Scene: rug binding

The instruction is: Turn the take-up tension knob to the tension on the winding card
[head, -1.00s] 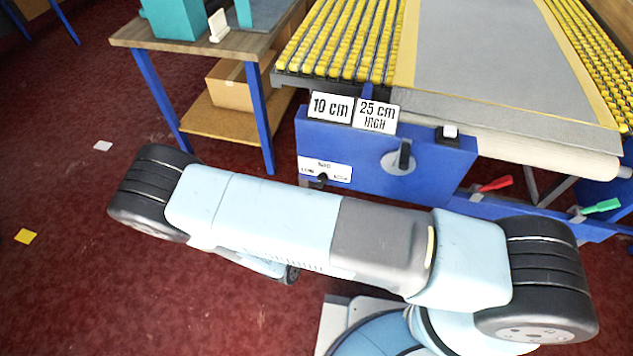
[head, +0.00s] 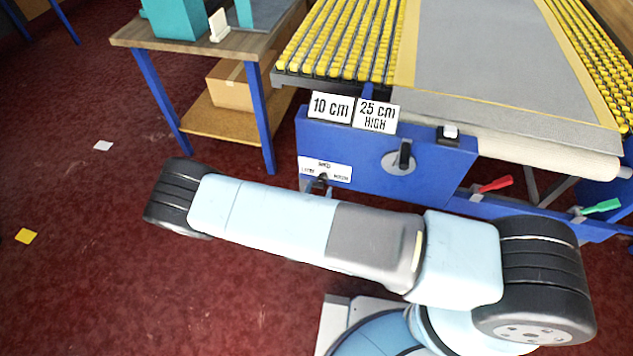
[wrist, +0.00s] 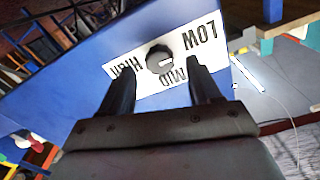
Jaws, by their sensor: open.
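The tension knob (wrist: 160,58) is small, round and black, on a white LOW–MID–HIGH label (wrist: 200,38) on the blue panel. A pale mark on it seems to face MID. My gripper (wrist: 164,76) is open, its two dark fingers pointing at the label, one on each side of the knob in the picture. I cannot tell whether they touch it. In the head view the knob (head: 321,181) shows small beneath its label, just above my arm, which largely hides the gripper. The winding card (head: 376,116) on top of the panel reads "25 cm HIGH".
A "10 cm" card (head: 331,107) stands beside the winding card. A black rotary handle (head: 404,155) and a black-and-white switch (head: 449,134) are on the panel's right. Red (head: 495,184) and green (head: 601,207) levers sit lower right. A wooden table (head: 150,40) stands left.

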